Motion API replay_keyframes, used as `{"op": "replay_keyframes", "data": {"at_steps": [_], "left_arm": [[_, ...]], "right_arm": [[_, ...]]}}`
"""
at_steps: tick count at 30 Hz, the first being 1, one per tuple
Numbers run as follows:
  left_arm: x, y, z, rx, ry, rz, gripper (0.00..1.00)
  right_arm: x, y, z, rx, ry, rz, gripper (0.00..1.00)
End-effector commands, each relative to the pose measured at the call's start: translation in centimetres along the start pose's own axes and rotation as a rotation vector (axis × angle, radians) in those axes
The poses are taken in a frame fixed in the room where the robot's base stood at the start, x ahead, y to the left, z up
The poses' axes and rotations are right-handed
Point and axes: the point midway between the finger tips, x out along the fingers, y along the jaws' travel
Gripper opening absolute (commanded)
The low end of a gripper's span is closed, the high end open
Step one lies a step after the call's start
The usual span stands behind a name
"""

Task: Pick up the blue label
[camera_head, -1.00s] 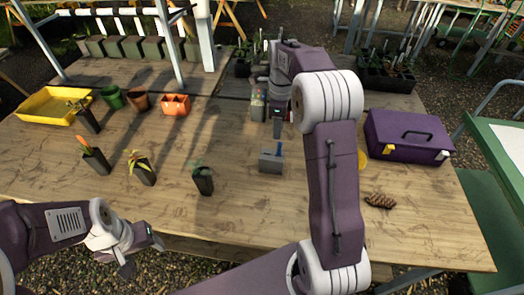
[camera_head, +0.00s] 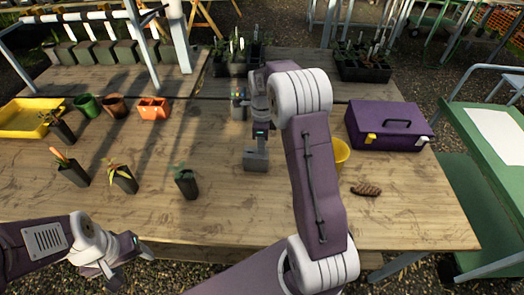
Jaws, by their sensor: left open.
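A small grey block (camera_head: 255,163) sits on the wooden table near the middle. The blue label, seen standing in this block a second ago, is hidden now behind my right gripper. My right gripper (camera_head: 258,146) points down directly over the block, its fingers at the block's top. I cannot tell whether its fingers are apart or closed on the label. My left gripper (camera_head: 128,266) is open and empty at the table's front edge, low on the left, well away from the block.
Small potted plants (camera_head: 186,183) stand left of the block. A yellow tray (camera_head: 30,131) and an orange pot (camera_head: 153,108) are further left. A purple toolbox (camera_head: 385,132), a yellow pot (camera_head: 341,152) and a pine cone (camera_head: 366,189) are at right. The front middle is clear.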

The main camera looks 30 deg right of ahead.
Motion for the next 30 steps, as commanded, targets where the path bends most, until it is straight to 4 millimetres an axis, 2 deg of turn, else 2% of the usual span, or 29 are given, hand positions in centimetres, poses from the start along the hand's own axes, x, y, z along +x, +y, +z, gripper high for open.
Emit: {"op": "replay_keyframes", "data": {"at_steps": [2,4,5,18,20,27,30], "left_arm": [[0.0,0.0,0.0,0.0,0.0,0.0,0.65],[0.0,0.0,0.0,0.0,0.0,0.0,0.65],[0.0,0.0,0.0,0.0,0.0,0.0,0.65],[-0.1,0.0,0.0,0.0,0.0,0.0,0.65],[-0.2,0.0,0.0,0.0,0.0,0.0,0.65],[-1.0,0.0,-0.1,0.0,0.0,0.0,0.65],[-1.2,0.0,-0.1,0.0,0.0,0.0,0.65]], "right_arm": [[0.0,0.0,0.0,0.0,0.0,0.0,0.25],[-0.1,0.0,0.0,0.0,0.0,0.0,0.05],[-0.1,0.0,0.0,0.0,0.0,0.0,0.0],[-0.5,-0.1,0.0,0.0,-0.001,-0.002,0.0],[-1.4,-0.1,0.1,0.0,-0.002,-0.005,0.0],[-7.3,-0.1,0.1,0.0,-0.002,-0.006,0.0],[-9.0,-0.1,0.0,0.0,-0.002,-0.004,0.0]]}}
